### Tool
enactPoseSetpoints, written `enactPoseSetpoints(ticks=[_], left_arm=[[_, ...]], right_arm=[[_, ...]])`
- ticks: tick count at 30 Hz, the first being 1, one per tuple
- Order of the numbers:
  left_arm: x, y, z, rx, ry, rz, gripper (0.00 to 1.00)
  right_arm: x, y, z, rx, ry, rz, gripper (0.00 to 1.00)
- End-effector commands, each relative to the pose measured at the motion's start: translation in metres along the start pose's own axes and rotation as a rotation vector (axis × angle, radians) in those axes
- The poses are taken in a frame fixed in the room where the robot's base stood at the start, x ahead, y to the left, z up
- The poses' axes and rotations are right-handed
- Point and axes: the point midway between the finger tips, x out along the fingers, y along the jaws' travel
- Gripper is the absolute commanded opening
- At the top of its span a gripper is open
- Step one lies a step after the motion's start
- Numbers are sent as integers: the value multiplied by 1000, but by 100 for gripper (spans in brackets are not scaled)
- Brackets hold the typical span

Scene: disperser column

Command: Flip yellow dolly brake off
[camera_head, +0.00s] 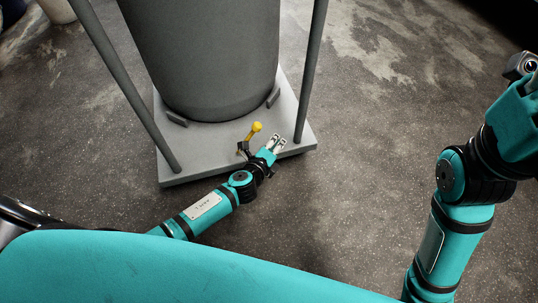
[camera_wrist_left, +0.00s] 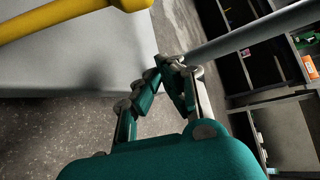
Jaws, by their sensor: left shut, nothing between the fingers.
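The dolly (camera_head: 203,150) is a grey platform on the floor carrying a large grey drum. Its yellow brake lever (camera_head: 254,129) sticks up near the front edge, tilted up and to the right, with a knob at its top. In the left wrist view the yellow lever (camera_wrist_left: 70,18) crosses the upper left corner. My left gripper (camera_head: 278,140) is just right of the lever, over the dolly's front edge. In the left wrist view my left gripper (camera_wrist_left: 172,62) is shut and empty, apart from the lever. My right arm is at the right; its fingers are not visible.
The grey drum (camera_head: 210,60) stands on the dolly between two grey posts (camera_head: 311,70) and (camera_head: 125,85). Dark shelves (camera_wrist_left: 255,60) with small items show in the left wrist view. The concrete floor (camera_head: 370,150) to the right of the dolly is clear.

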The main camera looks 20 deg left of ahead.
Motion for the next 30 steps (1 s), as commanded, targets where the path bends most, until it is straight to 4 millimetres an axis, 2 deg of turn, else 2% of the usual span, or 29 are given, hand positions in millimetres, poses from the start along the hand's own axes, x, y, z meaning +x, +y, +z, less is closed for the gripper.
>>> enactPoseSetpoints(ticks=[1,3,9,23,30], left_arm=[[4,2,6,3,-2,0,0],[-3,1,18,4,-1,0,0],[-10,0,34,1,1,-1,0],[-11,0,38,-3,1,-1,0],[-3,-3,42,-34,0,-34,0]], right_arm=[[0,0,-1,-1,7,-2,40],[1,0,0,-1,3,-2,40],[1,-1,-1,-1,8,-4,40],[1,-1,-1,-1,8,-4,40],[-3,-2,-1,-3,10,-11,40]])
